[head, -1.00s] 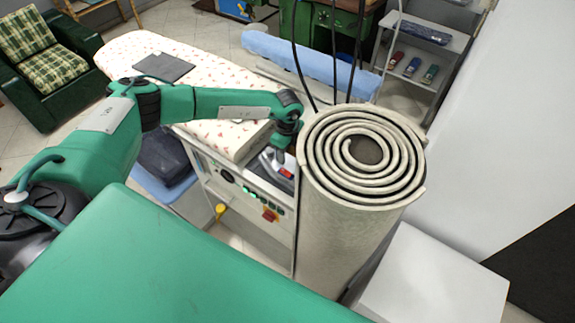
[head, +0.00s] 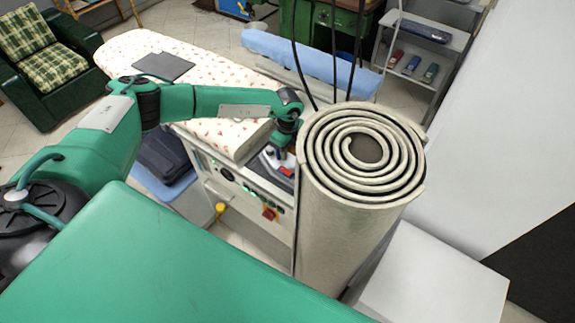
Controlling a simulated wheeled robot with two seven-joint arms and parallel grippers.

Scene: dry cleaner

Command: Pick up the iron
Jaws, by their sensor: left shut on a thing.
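The iron (head: 276,164) is a small light-coloured thing with a red part, at the right end of the ironing table in the head view. It is partly hidden by my left gripper (head: 281,152) and by the rolled carpet. My left arm reaches over from the left, and its gripper points down onto the iron and is shut on it. Whether the iron touches the surface below it cannot be told. My right gripper is not in view.
A tall rolled carpet (head: 345,225) stands upright just right of the gripper. The ironing table (head: 215,70) carries a dark flat pad (head: 163,67). Dark cables hang behind the roll. A white box (head: 435,280) is at the lower right.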

